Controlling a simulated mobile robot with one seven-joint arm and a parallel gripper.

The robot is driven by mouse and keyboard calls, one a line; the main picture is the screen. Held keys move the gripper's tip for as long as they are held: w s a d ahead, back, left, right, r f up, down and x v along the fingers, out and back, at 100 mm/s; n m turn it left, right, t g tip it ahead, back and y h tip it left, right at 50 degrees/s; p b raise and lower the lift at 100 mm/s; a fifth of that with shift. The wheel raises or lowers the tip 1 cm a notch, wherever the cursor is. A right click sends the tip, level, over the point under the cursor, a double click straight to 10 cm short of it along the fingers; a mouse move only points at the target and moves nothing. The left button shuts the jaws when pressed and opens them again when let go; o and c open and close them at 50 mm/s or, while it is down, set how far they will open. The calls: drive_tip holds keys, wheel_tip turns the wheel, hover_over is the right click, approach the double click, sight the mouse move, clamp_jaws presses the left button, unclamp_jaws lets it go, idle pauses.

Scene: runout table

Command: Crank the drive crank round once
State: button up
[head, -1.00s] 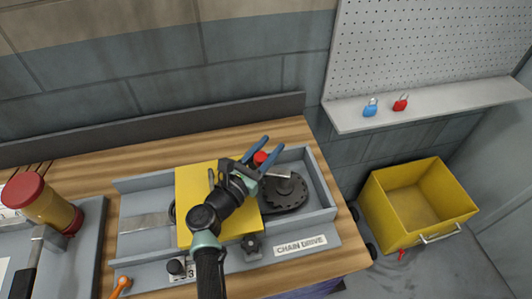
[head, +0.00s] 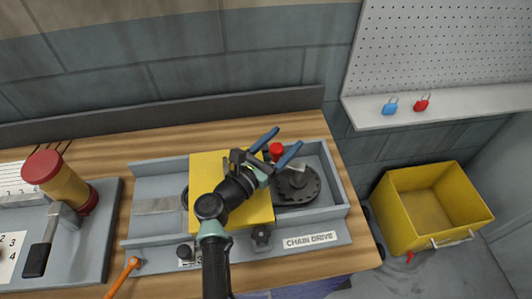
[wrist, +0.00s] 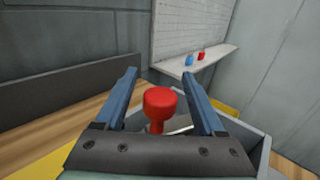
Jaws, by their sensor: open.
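The drive crank has a red knob (head: 276,150) on a grey arm over a dark round sprocket (head: 299,187) in the grey chain drive tray (head: 340,200). In the wrist view the red knob (wrist: 160,104) stands upright between the two blue fingers. My gripper (head: 277,145) is open, with one finger on each side of the knob. It also shows in the wrist view (wrist: 160,85), where there are gaps between the fingers and the knob. Whether the fingertips reach past the knob is hard to tell. My arm hides part of the yellow cover (head: 205,175).
An orange-handled item (head: 122,277) lies at the front. A shelf with blue (head: 390,108) and red padlocks (head: 422,103) and a yellow bin (head: 428,210) are at right.

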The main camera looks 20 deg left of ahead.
drive_tip(key=b+v, duration=0.2)
drive_tip(key=v, duration=1)
drive_tip(key=shift+s, duration=0.1)
